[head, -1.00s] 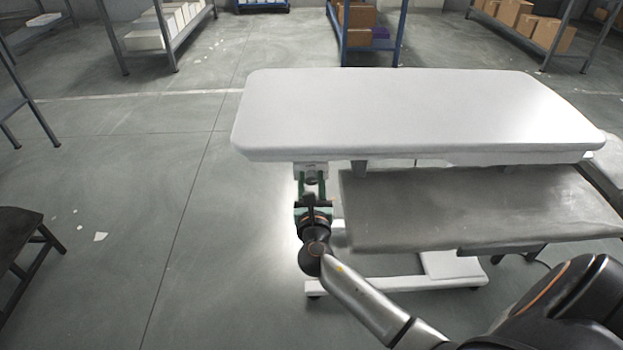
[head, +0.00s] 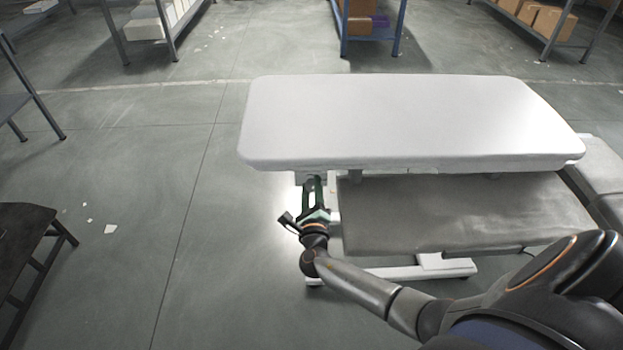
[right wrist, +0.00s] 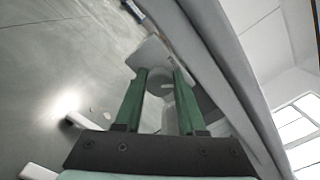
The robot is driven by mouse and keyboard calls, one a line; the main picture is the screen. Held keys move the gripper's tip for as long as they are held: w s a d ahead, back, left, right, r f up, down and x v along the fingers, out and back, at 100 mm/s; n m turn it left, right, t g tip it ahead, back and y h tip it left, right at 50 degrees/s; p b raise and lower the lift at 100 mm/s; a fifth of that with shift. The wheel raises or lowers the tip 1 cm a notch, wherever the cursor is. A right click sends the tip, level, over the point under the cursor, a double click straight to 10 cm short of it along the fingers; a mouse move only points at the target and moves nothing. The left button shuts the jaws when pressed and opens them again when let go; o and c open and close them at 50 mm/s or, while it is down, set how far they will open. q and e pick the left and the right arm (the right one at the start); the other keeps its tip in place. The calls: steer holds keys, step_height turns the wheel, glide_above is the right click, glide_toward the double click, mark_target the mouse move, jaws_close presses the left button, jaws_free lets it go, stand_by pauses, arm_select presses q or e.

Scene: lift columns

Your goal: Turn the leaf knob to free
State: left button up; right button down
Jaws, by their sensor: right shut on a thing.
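The leaf knob (right wrist: 159,84) is a small grey round part on a pale plate (right wrist: 150,55) under the near left edge of the white tabletop (head: 400,120). In the right wrist view it sits between my green fingers, which partly hide it. My right gripper (right wrist: 162,78) is shut on it, its wrist rolled. In the head view the right gripper (head: 312,184) reaches up to the tabletop's underside, and the knob is too hidden there to read its setting. My left gripper is not in view.
A grey padded surface (head: 450,215) lies below the tabletop, right of my gripper. A white base frame (head: 400,272) with casters stands beneath. A dark stool (head: 25,240) is at the left, shelves (head: 345,35) at the back.

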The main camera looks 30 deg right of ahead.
steer(key=shift+r+n+p, duration=0.2)
steer(key=shift+n+p, duration=0.45)
steer(key=shift+n, duration=0.35)
steer(key=shift+n+p, duration=0.35)
steer(key=shift+n, duration=0.05)
steer(key=shift+n+p, duration=0.7)
steer(key=shift+n, duration=0.4)
steer(key=shift+f+n, duration=0.1)
steer(key=shift+n, duration=0.4)
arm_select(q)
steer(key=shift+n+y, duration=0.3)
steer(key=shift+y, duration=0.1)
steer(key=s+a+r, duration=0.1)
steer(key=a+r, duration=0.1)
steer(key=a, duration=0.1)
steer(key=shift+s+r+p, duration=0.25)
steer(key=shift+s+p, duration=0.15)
arm_select(e)
steer(key=shift+n, duration=0.3)
steer(key=shift+f, duration=0.1)
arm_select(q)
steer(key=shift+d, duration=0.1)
arm_select(e)
steer(key=c, duration=0.5)
jaws_free()
steer(key=shift+c, duration=0.2)
steer(key=shift+o, duration=0.2)
